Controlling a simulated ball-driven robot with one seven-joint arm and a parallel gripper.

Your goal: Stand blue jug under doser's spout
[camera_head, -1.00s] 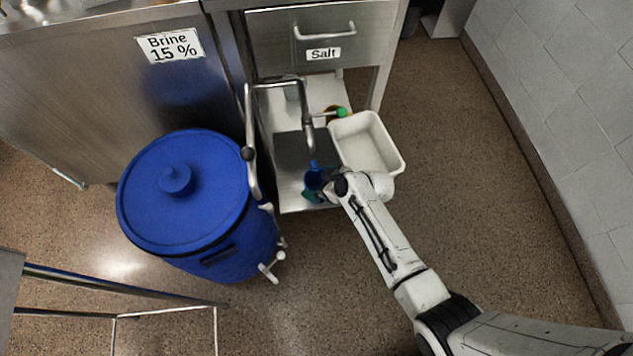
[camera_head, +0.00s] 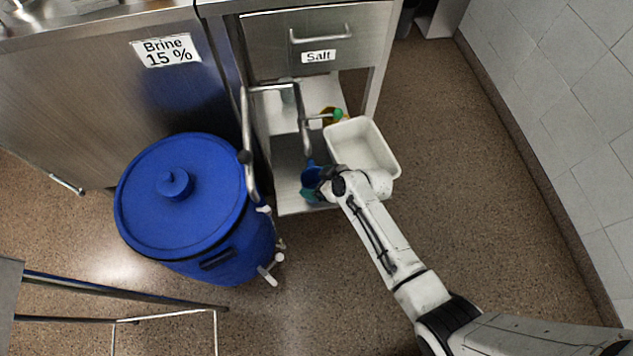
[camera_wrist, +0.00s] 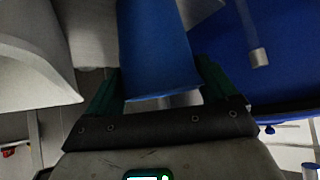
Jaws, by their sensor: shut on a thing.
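The blue jug (camera_head: 311,177) is low over the metal lower shelf, partly hidden by my gripper (camera_head: 319,190) in the head view. In the wrist view the jug (camera_wrist: 155,50) fills the gap between the green fingers of my gripper (camera_wrist: 159,75), which is shut on it. The doser's spout (camera_head: 306,148) is a metal pipe that bends down just beyond the jug in the head view. I cannot tell whether the jug touches the shelf or is straight below the spout.
A white bin (camera_head: 362,147) stands close to the right of the jug. A large blue barrel (camera_head: 195,205) with a tap stands to the left. A yellow-green item (camera_head: 333,116) is behind, below the Salt drawer (camera_head: 318,35). The floor on the right is clear.

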